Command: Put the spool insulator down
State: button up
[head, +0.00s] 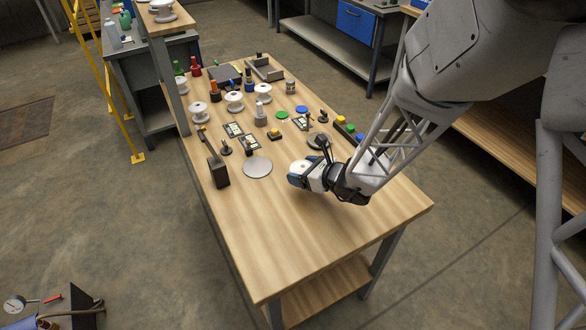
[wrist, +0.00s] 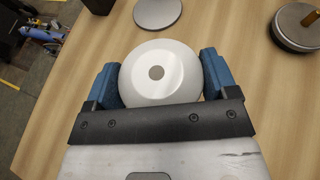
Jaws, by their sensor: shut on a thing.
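The spool insulator (wrist: 160,77) is a white round piece with a hole in its centre. In the wrist view it sits between the two blue finger pads of my gripper (wrist: 160,84), which is shut on it. In the head view my gripper (head: 300,176) is over the near part of the wooden workbench (head: 300,235), and a bit of the white spool insulator (head: 300,165) shows at its fingers. The lower part of the spool is hidden, so I cannot tell whether it touches the bench.
A grey disc (head: 257,167) lies left of my gripper, with a dark block (head: 218,171) beyond it. A dark round base with a brass post (wrist: 297,27) is to the right in the wrist view. Several white spools and small parts crowd the far bench. The near bench is clear.

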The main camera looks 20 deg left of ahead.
jog(key=s+a+n+g+y, duration=0.1)
jog(key=s+a+n+g, duration=0.1)
jog(key=s+a, duration=0.4)
jog(key=shift+s+a+r, duration=0.35)
jog(key=shift+a+r, duration=0.05)
jog(key=shift+r, duration=0.05)
jog(key=w+a, duration=0.3)
jog(key=w, duration=0.1)
jog(key=w+a+f, duration=0.1)
jog(key=w+a, duration=0.2)
jog(key=w, duration=0.1)
jog(key=w+a, duration=0.4)
jog(key=shift+w+f, duration=0.25)
jog(key=shift+w, duration=0.05)
jog(key=shift+f, duration=0.1)
dwell(0.4)
jog(key=shift+f, duration=1.65)
jog(key=shift+f, duration=0.1)
